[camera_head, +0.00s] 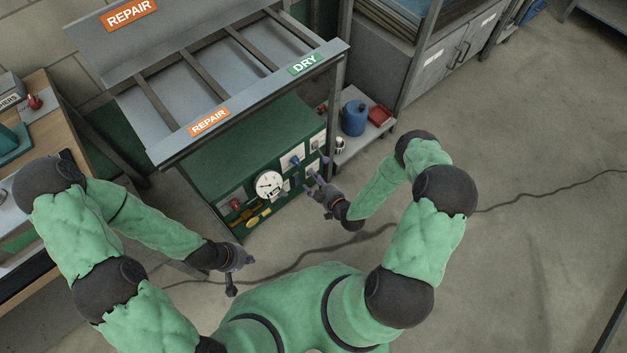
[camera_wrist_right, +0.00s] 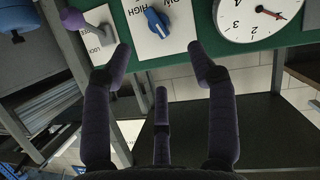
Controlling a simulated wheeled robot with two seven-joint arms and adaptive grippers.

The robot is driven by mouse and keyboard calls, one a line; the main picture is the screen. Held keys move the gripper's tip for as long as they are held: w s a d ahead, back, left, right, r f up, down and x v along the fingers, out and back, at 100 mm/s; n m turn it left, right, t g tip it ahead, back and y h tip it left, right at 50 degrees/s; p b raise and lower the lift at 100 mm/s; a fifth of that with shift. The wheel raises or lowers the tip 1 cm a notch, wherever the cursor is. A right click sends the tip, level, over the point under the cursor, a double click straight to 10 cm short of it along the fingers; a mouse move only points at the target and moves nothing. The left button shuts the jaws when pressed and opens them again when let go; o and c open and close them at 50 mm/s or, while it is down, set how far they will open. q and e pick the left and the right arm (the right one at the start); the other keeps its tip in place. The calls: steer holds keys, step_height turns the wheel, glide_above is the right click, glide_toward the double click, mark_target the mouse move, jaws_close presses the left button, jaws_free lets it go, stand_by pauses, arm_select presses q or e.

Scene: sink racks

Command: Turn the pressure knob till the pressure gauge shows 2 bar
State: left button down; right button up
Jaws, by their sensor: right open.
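The pressure gauge (camera_head: 269,184) is a white dial on the green panel; it also shows upside down at the top right of the right wrist view (camera_wrist_right: 257,29), cut by the edge. Its needle has a red tip; I cannot read the exact value. The blue pressure knob (camera_wrist_right: 157,23) sits on a white plate marked LOW and HIGH; in the head view the knob (camera_head: 296,161) is right of the gauge. My right gripper (camera_wrist_right: 161,62) is open and empty, facing the panel, apart from the knob. My left gripper (camera_head: 243,262) hangs before the panel; its jaw state is unclear.
A purple lever (camera_wrist_right: 74,18) on a plate marked LOCK is beside the knob plate. The green panel (camera_head: 230,165) stands under a rack with REPAIR and DRY labels. A low shelf (camera_head: 365,140) holds a blue canister (camera_head: 354,118) and a red box (camera_head: 380,114).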

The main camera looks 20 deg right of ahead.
steer(key=s+d+f+m+g+h+p, duration=0.1)
steer(key=s+d+f+m+g, duration=0.3)
steer(key=f, duration=0.4)
steer(key=s+d+f+m+g+h+p, duration=0.1)
steer(key=s+d+f+m+g+h, duration=0.1)
steer(key=s+f+g, duration=0.45)
steer(key=s+a+f+m+g+y+p, duration=0.2)
steer(key=s+a+f+m+g+y, duration=0.15)
steer(key=s+a+m, duration=0.45)
steer(key=a+r+m+t+y+p, duration=0.1)
steer(key=a+m+y, duration=0.2)
steer(key=a+y, duration=0.1)
steer(key=m+t+h+p, duration=0.2)
steer(key=m+t+p, duration=0.1)
steer(key=m+t, duration=1.4)
glide_toward(298, 163)
steer(key=shift+y, duration=0.25)
steer(key=b+x, duration=0.2)
steer(key=x, duration=0.6)
steer(key=shift+w+f+b, duration=0.15)
steer(key=shift+w+b, duration=0.25)
